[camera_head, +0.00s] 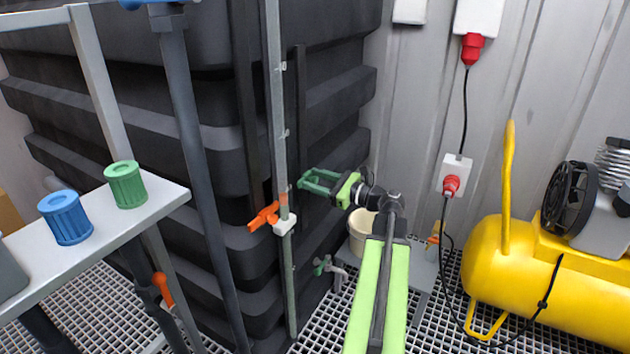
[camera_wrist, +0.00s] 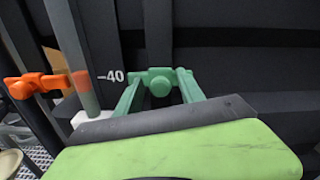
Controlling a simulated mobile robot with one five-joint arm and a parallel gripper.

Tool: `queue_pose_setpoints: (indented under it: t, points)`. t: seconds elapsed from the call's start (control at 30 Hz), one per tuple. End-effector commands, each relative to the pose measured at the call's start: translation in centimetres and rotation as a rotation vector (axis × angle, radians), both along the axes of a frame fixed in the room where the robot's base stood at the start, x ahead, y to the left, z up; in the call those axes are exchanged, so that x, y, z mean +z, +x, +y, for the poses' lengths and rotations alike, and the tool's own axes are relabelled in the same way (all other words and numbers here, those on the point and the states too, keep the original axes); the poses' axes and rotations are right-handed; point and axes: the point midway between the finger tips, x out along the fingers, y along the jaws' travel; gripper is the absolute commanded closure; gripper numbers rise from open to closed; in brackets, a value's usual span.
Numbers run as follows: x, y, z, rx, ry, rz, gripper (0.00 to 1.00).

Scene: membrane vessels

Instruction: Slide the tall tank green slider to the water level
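The tall black ribbed tank (camera_head: 330,110) stands left of centre in the head view. A grey vertical level tube (camera_head: 275,110) runs up its front, with a white block (camera_head: 285,224) and an orange handle (camera_head: 264,215). The wrist view shows an orange section (camera_wrist: 82,79) on the tube beside a "40" mark (camera_wrist: 112,77). A green knobbed piece, seemingly the slider (camera_wrist: 160,83), is in front of a dark upright strip. My gripper's (camera_head: 309,181) green fingers are spread around the knob; contact is unclear. They also show in the wrist view (camera_wrist: 160,90).
A grey shelf (camera_head: 160,195) with blue (camera_head: 65,217) and green (camera_head: 126,184) caps stands at left. A yellow compressor (camera_head: 560,290) is at right, before the metal wall. A pale bucket (camera_head: 360,232) and a tap (camera_head: 328,268) are below my gripper.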

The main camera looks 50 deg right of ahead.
Motion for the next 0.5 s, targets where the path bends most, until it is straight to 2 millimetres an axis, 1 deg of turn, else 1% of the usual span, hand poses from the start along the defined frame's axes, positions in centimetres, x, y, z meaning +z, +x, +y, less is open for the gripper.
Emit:
queue_pose_setpoints:
  t: [0.17,0.27,0.37,0.5]
  points:
    - [0.0,-0.1,-0.1,-0.001,0.001,0.001,0.54]
    - [0.0,-1.0,-0.3,-0.003,0.001,0.001,0.54]
    - [0.0,-3.0,-0.8,-0.005,0.002,0.000,0.54]
    - [0.0,-6.8,-1.8,-0.006,0.001,0.001,0.54]
